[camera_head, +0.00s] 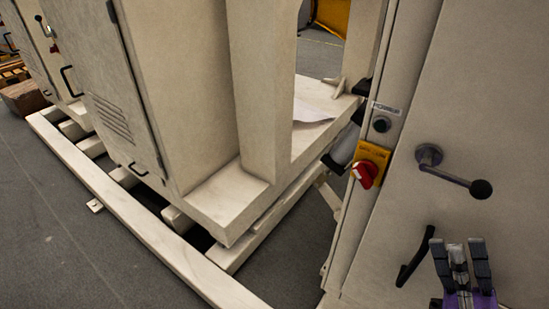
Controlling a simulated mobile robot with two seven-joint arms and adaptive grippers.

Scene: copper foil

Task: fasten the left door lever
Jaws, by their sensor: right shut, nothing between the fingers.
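A metal door lever (451,176) with a round black knob sticks out from a round mount on the beige cabinet door at right. It slants down to the right. My right gripper (459,256) is at the bottom right, below the lever and apart from it, with its dark fingers pointing up. My left gripper is not in view.
A red rotary switch on a yellow plate (369,167) and a black knob (381,124) sit left of the lever. A beige machine frame (222,205) stands at centre on pale beams (135,214). More cabinets are at far left. Grey floor (45,215) is open at lower left.

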